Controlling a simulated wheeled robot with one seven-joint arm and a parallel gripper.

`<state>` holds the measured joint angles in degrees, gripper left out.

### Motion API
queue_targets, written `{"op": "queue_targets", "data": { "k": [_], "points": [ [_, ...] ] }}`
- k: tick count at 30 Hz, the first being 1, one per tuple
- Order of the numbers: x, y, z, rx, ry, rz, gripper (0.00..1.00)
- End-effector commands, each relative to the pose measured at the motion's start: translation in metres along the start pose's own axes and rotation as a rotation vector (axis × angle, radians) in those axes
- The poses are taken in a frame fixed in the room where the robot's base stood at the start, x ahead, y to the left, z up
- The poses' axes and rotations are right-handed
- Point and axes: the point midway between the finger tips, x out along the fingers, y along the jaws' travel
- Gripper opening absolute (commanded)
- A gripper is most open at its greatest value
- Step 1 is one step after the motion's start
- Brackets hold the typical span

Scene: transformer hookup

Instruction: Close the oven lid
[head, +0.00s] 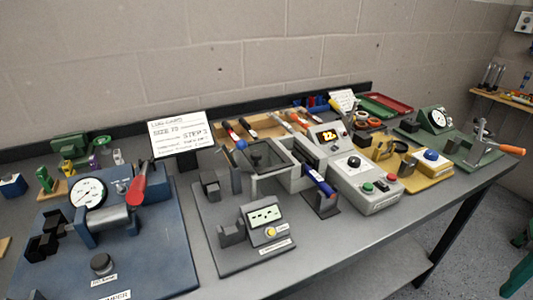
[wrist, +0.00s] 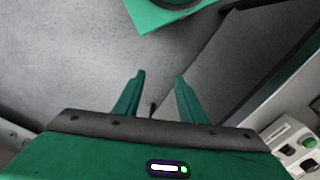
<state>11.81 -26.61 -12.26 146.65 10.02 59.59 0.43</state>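The grey oven (head: 301,151) stands near the middle of the bench in the head view, with a lit yellow display on its front. A dark-framed, see-through panel (head: 266,156), which looks like its lid, is at its left end; I cannot tell its exact angle. My gripper (wrist: 159,76) shows in the wrist view with its two green fingers apart and nothing between them. It points at a grey, floor-like surface, away from the lid. My gripper is not in the head view.
A blue press plate with a gauge (head: 88,193) stands at the left. A grey control box (head: 366,185) with buttons is right of the oven. A small meter (head: 263,215) stands in front. A sign (head: 181,134) stands behind. The bench's front strip is mostly clear.

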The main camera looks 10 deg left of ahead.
Motion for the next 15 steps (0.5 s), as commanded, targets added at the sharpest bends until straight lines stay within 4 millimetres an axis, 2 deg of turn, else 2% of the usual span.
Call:
{"op": "queue_targets", "data": {
  "k": [1,4,5,8,11,15],
  "points": [
    [0.0,0.0,0.0,0.0,0.0,0.0,0.27],
    [-0.007,0.004,0.007,-0.017,0.018,-0.002,0.04],
    [-0.009,0.002,0.005,-0.028,0.023,0.001,0.0],
    [-0.017,-0.011,-0.011,-0.093,0.044,0.023,0.0],
    [-0.029,-0.033,-0.033,-0.186,0.08,0.053,0.0],
    [-0.048,-0.076,-0.059,-0.331,0.14,0.091,0.0]
  ]
}}
